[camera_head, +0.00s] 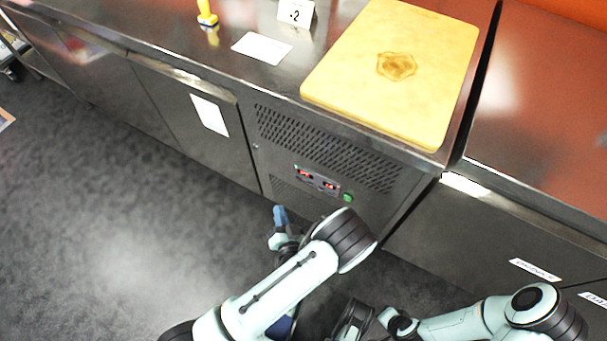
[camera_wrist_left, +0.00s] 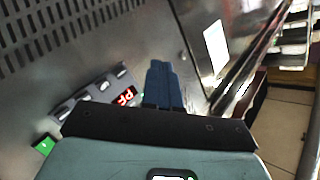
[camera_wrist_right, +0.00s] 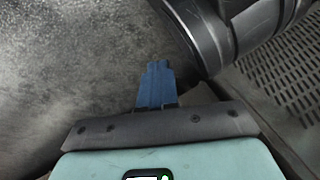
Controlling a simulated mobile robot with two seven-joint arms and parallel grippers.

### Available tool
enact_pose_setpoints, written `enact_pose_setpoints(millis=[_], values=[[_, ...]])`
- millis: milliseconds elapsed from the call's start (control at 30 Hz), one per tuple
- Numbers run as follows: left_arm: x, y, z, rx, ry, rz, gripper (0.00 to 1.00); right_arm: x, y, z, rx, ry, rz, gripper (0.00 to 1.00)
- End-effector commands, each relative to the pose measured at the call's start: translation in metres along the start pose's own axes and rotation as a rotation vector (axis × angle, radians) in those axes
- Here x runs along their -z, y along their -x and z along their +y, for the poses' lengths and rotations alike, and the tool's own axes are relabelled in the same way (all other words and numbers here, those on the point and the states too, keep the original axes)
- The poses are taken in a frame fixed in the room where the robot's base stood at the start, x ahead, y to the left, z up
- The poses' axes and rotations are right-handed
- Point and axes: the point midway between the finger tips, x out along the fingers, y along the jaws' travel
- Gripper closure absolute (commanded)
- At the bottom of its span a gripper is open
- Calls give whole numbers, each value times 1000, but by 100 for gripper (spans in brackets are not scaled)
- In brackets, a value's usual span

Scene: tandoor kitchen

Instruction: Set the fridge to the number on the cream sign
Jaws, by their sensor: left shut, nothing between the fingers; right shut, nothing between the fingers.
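A small pale standing sign (camera_head: 296,12) at the back of the counter reads "-2"; whether it is cream or white is hard to tell. The fridge's control panel (camera_head: 317,182) has two red displays and a green button (camera_head: 348,198); the digits are too small to read. The panel also shows in the left wrist view (camera_wrist_left: 95,97), where the gripper body partly hides it. My left gripper (camera_head: 280,215) is shut and empty, below and left of the panel, apart from it. My right gripper (camera_wrist_right: 155,85) is shut and empty over the floor.
A yellow cutting board (camera_head: 395,70) with a brown stain lies on the steel counter. A flat white card (camera_head: 262,48) and a yellow-handled tool (camera_head: 207,14) are left of it. Vent slots (camera_head: 325,145) surround the panel. The grey floor at left is clear.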

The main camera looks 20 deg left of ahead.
Motion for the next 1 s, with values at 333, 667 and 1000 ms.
enact_pose_setpoints(millis=[333, 667, 1000], values=[[2, -3, 3, -1, 2, -2, 100, -2, -2, 2, -3, -2, -7, 100], [22, -32, 24, -1, 6, -2, 100, -25, -19, 21, -38, -24, -83, 100], [41, -58, 42, -1, 2, -3, 100, -45, -27, 35, -66, -42, -149, 100]])
